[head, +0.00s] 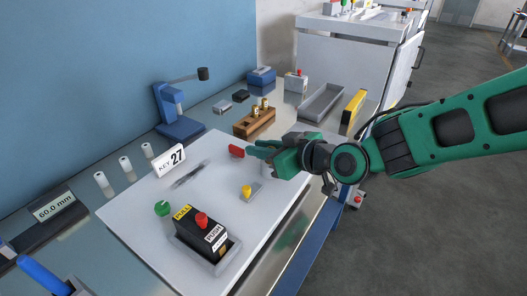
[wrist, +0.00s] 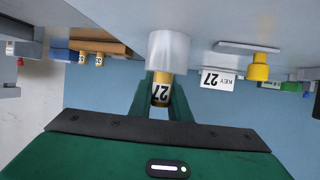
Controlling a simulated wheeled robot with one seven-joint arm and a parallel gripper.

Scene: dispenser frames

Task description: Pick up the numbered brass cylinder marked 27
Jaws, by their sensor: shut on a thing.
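The brass cylinder marked 27 (wrist: 161,90) is between the fingers of my gripper (wrist: 160,105) in the wrist view, which shows the scene upside down. My gripper is shut on it, with its number facing the camera. A pale grey round piece (wrist: 169,50) adjoins the cylinder's end on the board side; I cannot tell whether the cylinder sits in it. In the head view my gripper (head: 254,148) is over the far right part of the white board (head: 215,192), and the cylinder is hidden. A sign reading KEY 27 (head: 169,161) stands on the board.
A wooden block (head: 254,124) with brass cylinders stands behind my gripper. A yellow knob (head: 246,191), a green knob (head: 162,208) and a black box with a red button (head: 202,234) are on the board. A grey tray (head: 321,102) lies to the right.

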